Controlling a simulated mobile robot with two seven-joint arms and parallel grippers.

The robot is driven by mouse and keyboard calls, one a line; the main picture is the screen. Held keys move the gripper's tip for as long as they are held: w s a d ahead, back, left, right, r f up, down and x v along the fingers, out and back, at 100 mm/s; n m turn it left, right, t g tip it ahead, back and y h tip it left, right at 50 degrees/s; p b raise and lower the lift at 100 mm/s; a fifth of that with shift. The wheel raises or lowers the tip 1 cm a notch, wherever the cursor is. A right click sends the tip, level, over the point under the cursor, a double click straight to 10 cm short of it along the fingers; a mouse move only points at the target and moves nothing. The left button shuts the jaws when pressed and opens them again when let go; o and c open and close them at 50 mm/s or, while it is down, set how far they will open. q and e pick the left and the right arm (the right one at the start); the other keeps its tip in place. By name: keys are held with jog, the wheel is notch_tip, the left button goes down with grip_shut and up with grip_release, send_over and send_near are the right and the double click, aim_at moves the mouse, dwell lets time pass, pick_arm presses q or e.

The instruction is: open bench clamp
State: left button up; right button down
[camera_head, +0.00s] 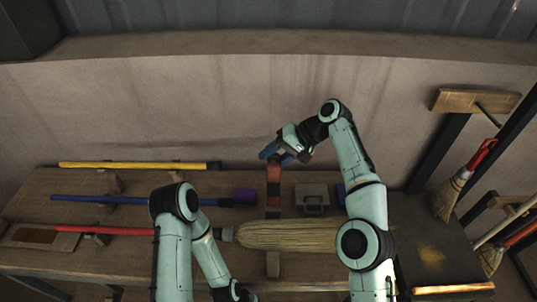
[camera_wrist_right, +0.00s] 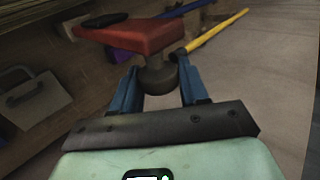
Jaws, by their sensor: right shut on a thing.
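The bench clamp (camera_head: 273,174) stands upright at the middle of the bench, with a red and dark body and a tan lower part near the front edge. In the right wrist view its red top (camera_wrist_right: 140,37) has a dark round knob (camera_wrist_right: 160,76) below it. My right gripper (camera_head: 276,153) is at the clamp's top end. In the right wrist view its blue fingers (camera_wrist_right: 158,92) are on either side of the knob, shut on it. My left arm reaches in at the bottom, and its gripper is out of the picture.
A straw broom head (camera_head: 290,235) with a red handle (camera_head: 105,230) lies across the wooden bench (camera_head: 30,205). Blue (camera_head: 100,199) and yellow (camera_head: 130,165) handles lie behind it. A grey box (camera_head: 312,197) sits right of the clamp. The wall (camera_head: 200,100) rises close behind.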

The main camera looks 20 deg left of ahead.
pick_arm(q)
jog(key=shift+w+a, duration=0.15)
jog(key=shift+a, duration=0.1)
pick_arm(e)
jog(key=shift+w+a+f, duration=0.1)
jog(key=shift+w+f, duration=0.05)
jog(key=c, duration=0.7)
grip_release()
